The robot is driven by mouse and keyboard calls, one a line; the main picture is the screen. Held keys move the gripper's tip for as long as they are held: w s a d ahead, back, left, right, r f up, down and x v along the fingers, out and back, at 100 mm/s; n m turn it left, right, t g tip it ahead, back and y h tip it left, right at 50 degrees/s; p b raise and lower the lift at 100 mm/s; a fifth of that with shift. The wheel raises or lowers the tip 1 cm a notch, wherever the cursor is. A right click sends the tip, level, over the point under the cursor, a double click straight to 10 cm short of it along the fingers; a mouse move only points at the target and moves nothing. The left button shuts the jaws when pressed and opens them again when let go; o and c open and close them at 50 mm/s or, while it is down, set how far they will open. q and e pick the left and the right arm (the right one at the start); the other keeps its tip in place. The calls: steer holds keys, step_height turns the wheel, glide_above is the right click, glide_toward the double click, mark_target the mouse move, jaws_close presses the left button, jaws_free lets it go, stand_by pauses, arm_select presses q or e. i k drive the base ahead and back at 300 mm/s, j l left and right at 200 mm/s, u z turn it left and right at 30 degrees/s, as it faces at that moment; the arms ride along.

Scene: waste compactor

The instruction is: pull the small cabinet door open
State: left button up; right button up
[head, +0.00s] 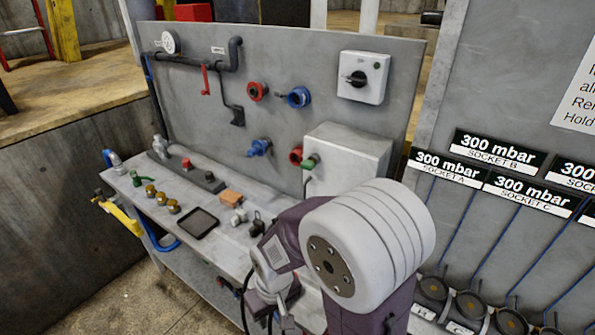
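A light grey box (350,150), which looks like the small cabinet, is fixed low on the right part of the upright grey panel (300,75). Its front looks flush; I cannot make out a door edge or handle. My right arm covers its lower part. My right gripper (268,292) is in the lower middle, below and left of the box, over the front of the bench. My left gripper is out of view.
The bench (150,207) holds brass fittings (161,198), a black tray (198,223) and an orange block (231,197). A switch box (363,78) and red and blue connectors sit on the panel. Floor is clear at lower left.

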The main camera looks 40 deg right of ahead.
mark_target(337, 170)
steer(key=l+z, duration=0.15)
steer(key=z, duration=0.3)
steer(key=l+z, duration=0.2)
steer(key=z, duration=0.25)
steer(key=l+z, duration=0.15)
steer(key=z, duration=0.3)
